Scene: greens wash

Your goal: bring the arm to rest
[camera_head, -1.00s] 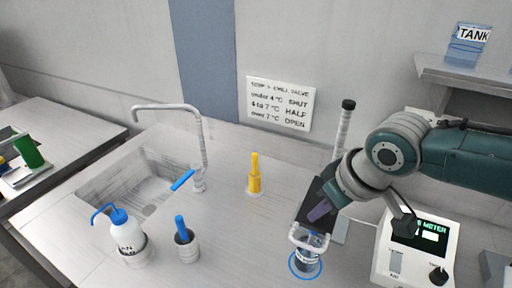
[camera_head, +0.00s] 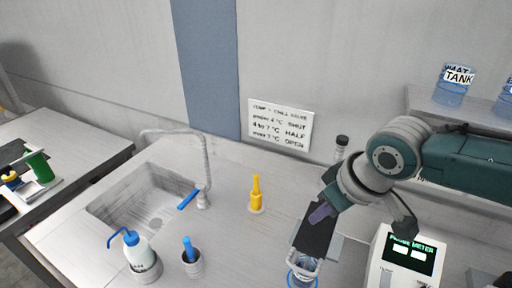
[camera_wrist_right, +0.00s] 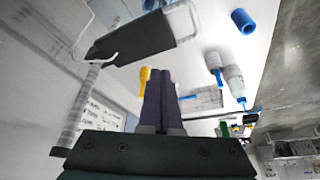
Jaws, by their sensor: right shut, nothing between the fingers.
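My right gripper (camera_head: 320,213) shows in the head view at right of centre, above the worktop. Its purple fingers point down and to the left. In the right wrist view the fingers (camera_wrist_right: 158,100) lie together with nothing between them. A dark flat piece (camera_head: 314,238) and a clear vessel with a blue ring (camera_head: 303,272) stand close below the gripper in the head view. The dark piece (camera_wrist_right: 135,40) is apart from the fingers in the wrist view. My left gripper is in neither view.
A yellow bottle (camera_head: 256,196) stands left of the gripper. A meter box (camera_head: 408,258) is at right, below my right arm. A sink (camera_head: 150,205), tap (camera_head: 203,160), wash bottle (camera_head: 138,252) and blue-handled tool in a pot (camera_head: 192,262) are at left. A tank (camera_head: 455,85) stands on the shelf.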

